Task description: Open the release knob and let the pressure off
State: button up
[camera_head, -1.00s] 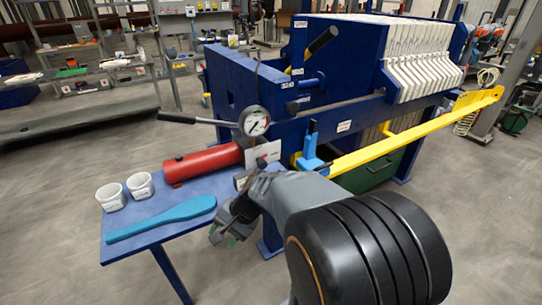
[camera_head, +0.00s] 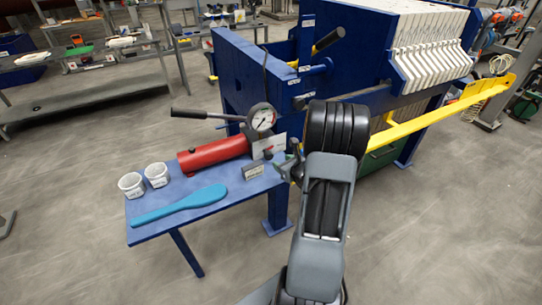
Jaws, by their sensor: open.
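A red pump cylinder (camera_head: 215,152) lies on the blue side table, with a round pressure gauge (camera_head: 262,118) at its right end. A black-gripped pump lever (camera_head: 190,114) reaches left from near the gauge. My gripper (camera_head: 284,168) is just right of the cylinder's right end, close to the white and grey label plates. It is small and partly covered by my arm, and I cannot tell whether it touches anything. Its jaws are open. I cannot make out the release knob; the area around the gripper is partly hidden.
The blue table (camera_head: 150,232) also holds two white cups (camera_head: 131,185) and a teal paddle (camera_head: 180,205). The blue filter press (camera_head: 365,45) with white plates (camera_head: 435,50) stands behind. A yellow bar (camera_head: 440,115) sticks out right. The floor at front left is free.

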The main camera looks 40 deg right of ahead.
aim_at(270, 157)
jog(key=p+x, duration=0.1)
jog(key=x, duration=0.8)
jog(key=shift+w+f, duration=0.15)
jog(key=shift+w, duration=0.15)
jog(key=c, duration=0.6)
jog(key=shift+m+y+b, duration=0.35)
jog(key=shift+m+y, duration=0.45)
jog(key=shift+m, duration=0.2)
jog(key=shift+c, duration=0.2)
jog(key=o, duration=0.6)
jog(key=shift+o, duration=0.2)
jog(key=b+v, duration=0.1)
jog(key=v, duration=1.2)
jog(key=shift+s, duration=0.5)
